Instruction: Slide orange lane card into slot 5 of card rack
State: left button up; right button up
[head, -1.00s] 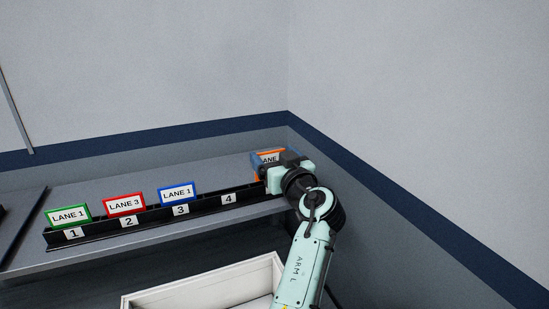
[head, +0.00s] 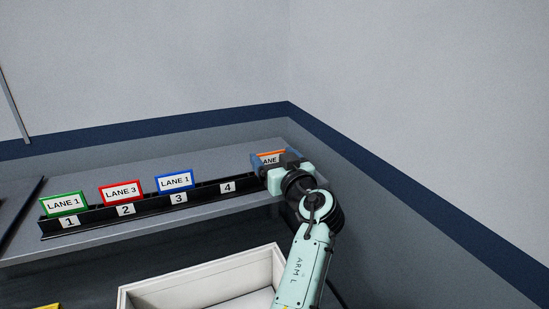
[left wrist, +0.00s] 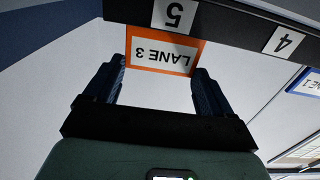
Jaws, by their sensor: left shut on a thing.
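The orange lane card (head: 271,153), marked LANE, stands at the right end of the black card rack (head: 150,213). My left gripper (head: 270,163) is shut on it and covers much of it in the head view. In the left wrist view the card (left wrist: 163,56) reads LANE 3, upside down, between the two fingers (left wrist: 162,75). Its edge meets the rack's front by label 5 (left wrist: 174,15), and its lower part is hidden behind that front. I cannot tell how deep it sits. My right gripper is not in view.
Green (head: 64,203), red (head: 121,192) and blue (head: 175,181) cards stand at labels 1, 2 and 3. No card shows at label 4 (head: 228,187). A white tray (head: 200,276) is below the shelf. A wall (head: 400,200) rises close to my arm's right.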

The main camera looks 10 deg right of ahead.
pick_arm(q)
jog(key=shift+f, duration=0.1)
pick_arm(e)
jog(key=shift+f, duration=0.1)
pick_arm(q)
jog(key=o, duration=1.1)
notch_tip(320, 180, up, 8)
jog(key=p, duration=0.5)
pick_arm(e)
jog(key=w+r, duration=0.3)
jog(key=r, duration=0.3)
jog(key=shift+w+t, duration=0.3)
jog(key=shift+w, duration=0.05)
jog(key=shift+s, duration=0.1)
